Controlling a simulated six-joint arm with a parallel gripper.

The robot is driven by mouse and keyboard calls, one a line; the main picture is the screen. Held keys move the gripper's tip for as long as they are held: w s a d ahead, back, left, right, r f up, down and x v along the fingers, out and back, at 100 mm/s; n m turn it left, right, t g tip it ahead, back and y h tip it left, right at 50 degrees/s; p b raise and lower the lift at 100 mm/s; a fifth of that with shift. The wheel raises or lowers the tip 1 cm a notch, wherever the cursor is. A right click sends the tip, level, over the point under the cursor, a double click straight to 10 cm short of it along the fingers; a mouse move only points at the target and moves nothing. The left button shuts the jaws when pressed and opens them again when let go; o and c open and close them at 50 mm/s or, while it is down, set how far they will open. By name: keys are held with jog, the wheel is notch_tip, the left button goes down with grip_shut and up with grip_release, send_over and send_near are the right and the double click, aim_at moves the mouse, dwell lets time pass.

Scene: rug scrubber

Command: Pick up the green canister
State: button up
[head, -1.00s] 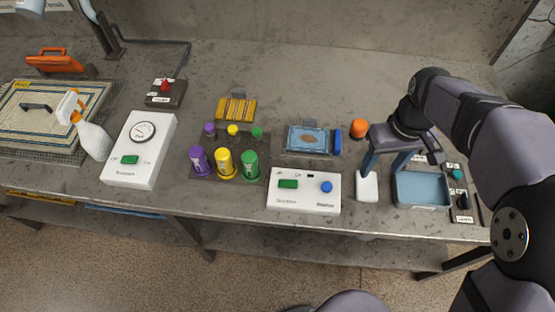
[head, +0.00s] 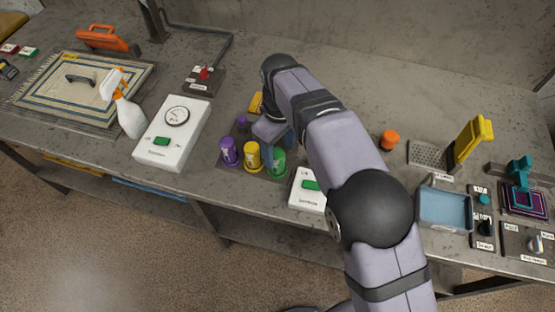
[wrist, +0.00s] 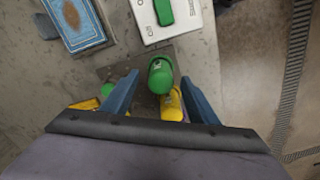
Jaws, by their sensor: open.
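The green canister (head: 278,161) stands upright at the right end of a row of canisters on a dark mat, partly hidden by my arm in the head view. In the wrist view its green top (wrist: 160,74) shows between the fingertips, with the yellow canister (wrist: 172,106) just beside it. The yellow canister (head: 252,156) and the purple canister (head: 229,151) stand to its left in the head view. My gripper (head: 270,136) is open and empty above the row, its blue fingers apart. It also shows in the wrist view (wrist: 159,82). I cannot tell the height gap.
A white box with a green switch (head: 307,190) is right of the canisters. A larger white dial box (head: 172,132) and a spray bottle (head: 128,112) stand left. A small green cap (wrist: 109,91) is near one finger. A blue tray (head: 445,210) is at right.

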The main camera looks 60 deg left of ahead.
jog(key=shift+s+a+f+p, duration=0.1)
jog(key=shift+f+p, duration=0.7)
jog(key=shift+f, duration=0.8)
jog(key=shift+s+a+f+p, duration=0.1)
jog(key=shift+f+p, duration=0.65)
jog(key=shift+f, duration=0.8)
jog(key=c, duration=1.2)
